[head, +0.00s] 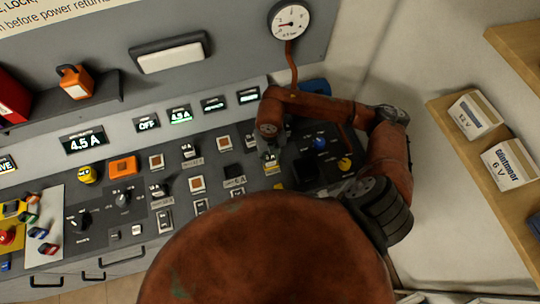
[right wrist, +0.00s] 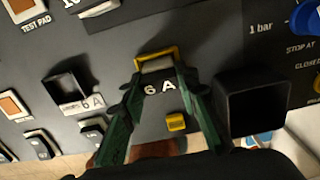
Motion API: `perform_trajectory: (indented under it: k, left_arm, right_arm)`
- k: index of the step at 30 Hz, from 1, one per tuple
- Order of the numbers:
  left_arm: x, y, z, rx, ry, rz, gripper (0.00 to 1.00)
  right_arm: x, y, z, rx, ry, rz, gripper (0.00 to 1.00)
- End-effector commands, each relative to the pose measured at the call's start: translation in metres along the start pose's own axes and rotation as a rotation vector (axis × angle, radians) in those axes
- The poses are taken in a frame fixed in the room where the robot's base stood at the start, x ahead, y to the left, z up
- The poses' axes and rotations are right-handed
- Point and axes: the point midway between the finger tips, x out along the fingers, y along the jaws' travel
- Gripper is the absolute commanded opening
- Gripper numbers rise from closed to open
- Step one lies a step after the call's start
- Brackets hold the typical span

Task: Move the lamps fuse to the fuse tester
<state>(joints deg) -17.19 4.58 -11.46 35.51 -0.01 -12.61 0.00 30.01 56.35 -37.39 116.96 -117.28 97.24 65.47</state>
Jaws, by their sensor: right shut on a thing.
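My right gripper (head: 270,152) reaches down to the panel in the head view. Its green fingers (right wrist: 157,75) are shut on a small pale fuse (right wrist: 156,64), taken as the lamps fuse. A yellow rim (right wrist: 172,50), apparently the fuse tester's, frames the fuse. I cannot tell whether the fuse sits in it or just above. White "6 A" lettering shows between the fingers. An empty black socket (right wrist: 68,88) with a 6 A label stands to the left; it also shows in the head view (head: 232,170). My left gripper is not in view.
An open black box (right wrist: 252,105) stands close right of the fingers. A blue knob (head: 320,143) and yellow knob (head: 345,163) lie right of my gripper. A gauge (head: 290,22) with a red hose hangs above. A shelf (head: 450,120) with boxes is at right.

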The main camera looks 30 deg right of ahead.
Motion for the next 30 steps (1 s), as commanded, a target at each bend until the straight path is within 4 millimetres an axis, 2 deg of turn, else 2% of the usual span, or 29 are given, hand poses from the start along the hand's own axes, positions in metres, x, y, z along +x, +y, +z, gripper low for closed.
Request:
perform_trajectory:
  k: [1,2,5,16,30]
  left_arm:
    - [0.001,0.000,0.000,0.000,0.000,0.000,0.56]
    - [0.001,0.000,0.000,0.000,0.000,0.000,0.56]
    - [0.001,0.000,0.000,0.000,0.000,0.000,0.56]
    - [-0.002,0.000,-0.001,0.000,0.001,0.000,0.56]
    - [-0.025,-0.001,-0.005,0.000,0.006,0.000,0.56]
  right_arm:
    - [0.002,0.000,0.000,0.000,0.000,0.000,0.02]
    - [0.001,0.000,0.000,0.000,0.000,0.000,0.30]
    - [0.001,0.000,0.000,0.000,0.000,0.000,0.36]
    - [-0.003,0.000,0.000,0.000,0.000,-0.001,0.36]
    - [-0.039,0.000,0.000,0.000,-0.001,0.000,0.36]
